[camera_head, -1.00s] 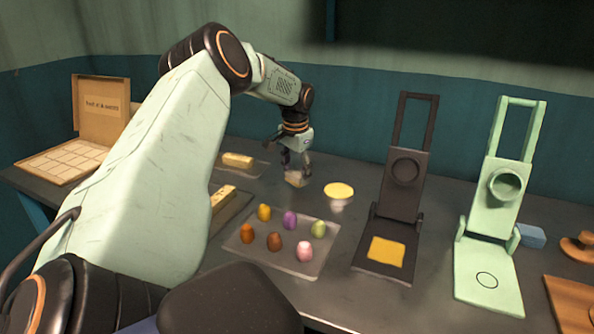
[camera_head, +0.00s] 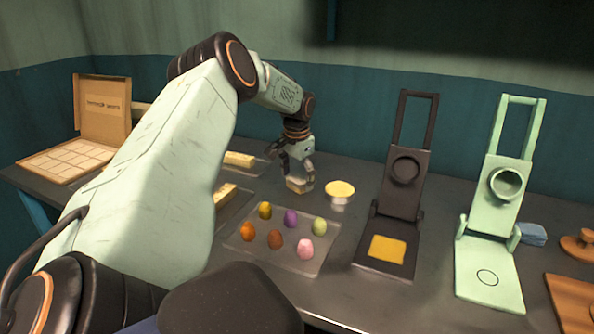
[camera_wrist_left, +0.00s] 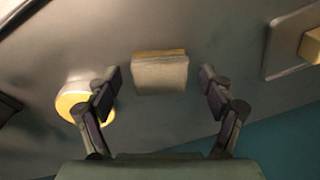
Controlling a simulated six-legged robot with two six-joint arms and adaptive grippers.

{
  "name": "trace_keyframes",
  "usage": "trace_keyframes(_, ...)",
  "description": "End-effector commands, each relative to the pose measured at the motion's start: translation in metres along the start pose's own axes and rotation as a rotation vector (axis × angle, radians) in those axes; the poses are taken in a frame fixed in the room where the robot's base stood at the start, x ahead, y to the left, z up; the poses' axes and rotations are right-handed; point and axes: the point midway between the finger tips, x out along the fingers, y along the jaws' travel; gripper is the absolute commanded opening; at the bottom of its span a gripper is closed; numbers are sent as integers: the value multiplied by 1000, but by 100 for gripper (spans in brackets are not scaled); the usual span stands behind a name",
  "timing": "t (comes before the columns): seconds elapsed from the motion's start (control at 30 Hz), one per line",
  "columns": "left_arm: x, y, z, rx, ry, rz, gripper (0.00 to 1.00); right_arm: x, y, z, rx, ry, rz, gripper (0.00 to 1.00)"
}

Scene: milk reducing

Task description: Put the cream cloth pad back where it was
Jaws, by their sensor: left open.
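The cream cloth pad (camera_head: 299,186) is a small block-like piece with a tan edge, low at the table beneath my left gripper (camera_head: 298,172). In the left wrist view the pad (camera_wrist_left: 160,75) shows between the two spread fingers, with a clear gap on each side. The left gripper is open and not clamped on it. I cannot tell whether the pad's underside fully touches the table. My right gripper is not in view.
A round pot with a yellow top (camera_head: 340,188) stands close right of the pad. A clear tray (camera_head: 290,262) of several coloured egg shapes lies in front. A dark press (camera_head: 403,170) and a green press (camera_head: 505,185) stand to the right. A yellow bar (camera_head: 239,158) lies behind left.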

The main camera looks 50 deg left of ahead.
Motion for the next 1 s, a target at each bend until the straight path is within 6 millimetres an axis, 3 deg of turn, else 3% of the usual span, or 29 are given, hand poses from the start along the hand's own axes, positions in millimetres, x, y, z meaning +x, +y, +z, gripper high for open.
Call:
trace_keyframes(0.23, -10, 0, -1, 0, 2, 1, 81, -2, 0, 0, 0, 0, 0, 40)
trace_keyframes(0.7, -101, 0, -1, 0, 3, 1, 81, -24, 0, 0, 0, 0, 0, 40)
trace_keyframes(1.0, -122, 0, 0, 1, 0, 0, 81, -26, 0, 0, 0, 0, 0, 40)
